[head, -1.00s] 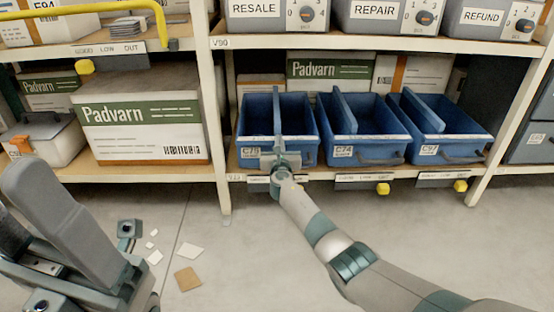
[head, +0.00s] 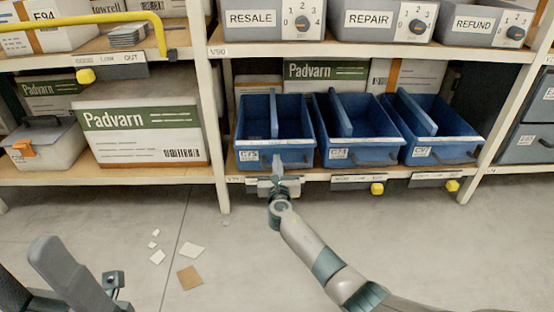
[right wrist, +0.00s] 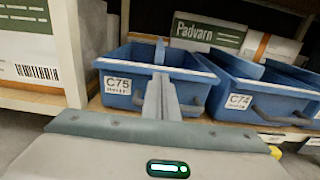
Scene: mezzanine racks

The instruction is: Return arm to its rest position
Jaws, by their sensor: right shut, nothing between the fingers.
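My right arm reaches in from the lower right of the head view. My right gripper (head: 277,167) points at the shelf, just in front of the left blue bin (head: 272,155), labelled C75. Its fingers are shut with nothing between them. In the right wrist view the shut fingers (right wrist: 160,92) stand up in front of the same bin (right wrist: 122,88). I cannot tell whether they touch the bin. Grey parts of my own body show at the lower left of the head view. I do not see my left gripper.
Two more blue bins, the middle one (head: 352,154) and the right one (head: 440,152), share the shelf. A large Padvarn carton (head: 140,140) stands left of the white post (head: 216,130). Paper scraps (head: 190,277) lie on the floor. The floor below the shelf is largely clear.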

